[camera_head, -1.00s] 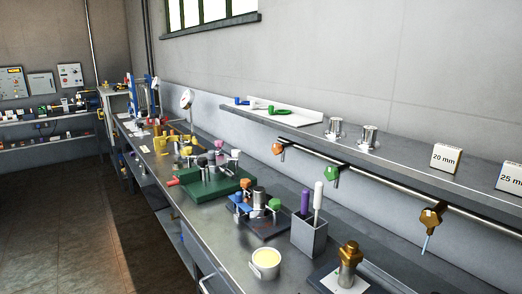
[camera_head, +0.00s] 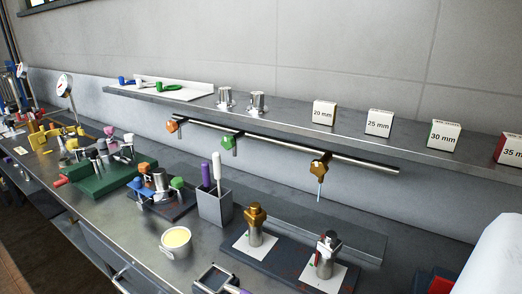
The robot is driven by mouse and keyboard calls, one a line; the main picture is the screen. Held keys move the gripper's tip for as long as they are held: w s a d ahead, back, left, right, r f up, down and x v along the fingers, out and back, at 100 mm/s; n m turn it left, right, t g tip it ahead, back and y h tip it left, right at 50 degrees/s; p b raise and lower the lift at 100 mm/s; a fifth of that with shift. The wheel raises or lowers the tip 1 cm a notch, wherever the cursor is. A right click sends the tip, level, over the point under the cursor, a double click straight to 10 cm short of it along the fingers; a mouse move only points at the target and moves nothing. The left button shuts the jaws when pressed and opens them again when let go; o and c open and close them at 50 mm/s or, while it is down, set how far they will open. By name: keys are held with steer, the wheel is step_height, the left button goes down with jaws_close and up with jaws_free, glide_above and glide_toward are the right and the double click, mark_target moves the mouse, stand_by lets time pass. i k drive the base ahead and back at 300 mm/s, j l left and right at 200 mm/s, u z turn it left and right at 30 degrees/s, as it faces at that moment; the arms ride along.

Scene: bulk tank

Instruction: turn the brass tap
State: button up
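A brass-coloured tap (camera_head: 319,168) hangs under the wall shelf, near the right end of a metal rail. A thin pale blue strip points down from it, either a spout or liquid; I cannot tell which. An orange tap (camera_head: 172,125) and a green tap (camera_head: 230,142) hang from the same rail to its left. A separate brass-topped fitting (camera_head: 256,220) stands upright on a white plate on the bench below. My gripper is not recognisable in the view, and nothing visible touches the brass tap.
The shelf (camera_head: 290,118) carries size-marked boxes (camera_head: 379,123) and two metal cups. Below, the bench holds a grey holder (camera_head: 214,206), a cup of yellow stuff (camera_head: 176,241) and a second metal fitting (camera_head: 326,256). A large white rounded shape (camera_head: 492,265) fills the lower right.

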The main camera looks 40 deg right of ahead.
mark_target(319, 167)
steer(key=z, duration=0.45)
steer(key=k+j+z, duration=0.1)
steer(key=z, duration=0.35)
steer(key=k+z, duration=0.1)
steer(key=z, duration=0.35)
